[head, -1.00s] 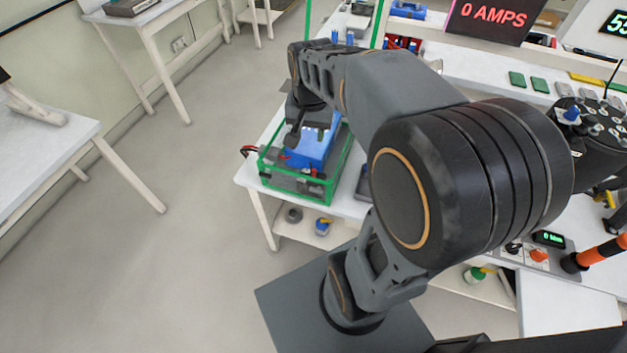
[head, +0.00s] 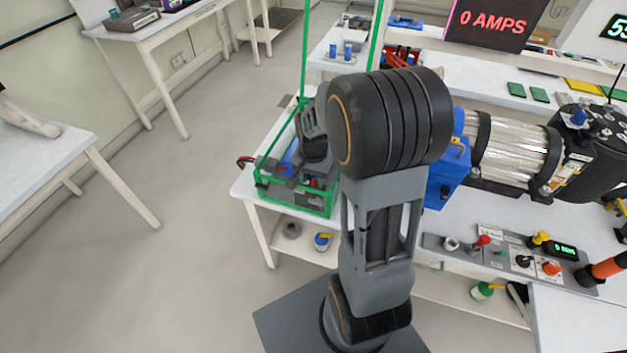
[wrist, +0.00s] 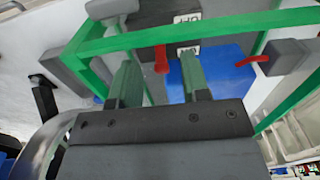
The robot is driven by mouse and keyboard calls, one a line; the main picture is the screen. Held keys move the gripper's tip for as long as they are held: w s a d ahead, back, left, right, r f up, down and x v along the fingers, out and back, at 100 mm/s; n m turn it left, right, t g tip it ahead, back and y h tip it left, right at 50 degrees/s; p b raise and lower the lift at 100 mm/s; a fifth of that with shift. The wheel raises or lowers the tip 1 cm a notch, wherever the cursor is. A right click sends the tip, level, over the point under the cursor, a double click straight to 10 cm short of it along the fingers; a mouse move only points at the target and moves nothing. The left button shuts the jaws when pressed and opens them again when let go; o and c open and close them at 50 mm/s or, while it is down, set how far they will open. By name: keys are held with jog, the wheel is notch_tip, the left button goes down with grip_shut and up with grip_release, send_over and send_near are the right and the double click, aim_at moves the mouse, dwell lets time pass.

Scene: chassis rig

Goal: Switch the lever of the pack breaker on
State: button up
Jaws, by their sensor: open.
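The green-framed pack (head: 315,208), with a blue body and grey front, sits at the left end of the bench in the head view. My gripper is over it there, with its fingers hidden by my arm. In the wrist view my gripper (wrist: 158,62) is open, its two green-grey fingers spread. A red lever (wrist: 161,58) shows in the gap between them, near white labels (wrist: 187,50) with upside-down print. I cannot tell whether the fingers touch it. Another red piece (wrist: 252,60) juts from a dark block (wrist: 286,56) at the right.
Green frame bars (wrist: 215,27) cross close beyond the fingers. On the bench, a blue box (head: 447,168) and silver cylinder (head: 515,150) stand right of my arm, with a control panel (head: 505,250) in front. A display (head: 493,17) reads 0 AMPS. The floor at left is clear.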

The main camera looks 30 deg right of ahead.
jog(key=shift+f, duration=0.75)
jog(key=shift+c, duration=0.4)
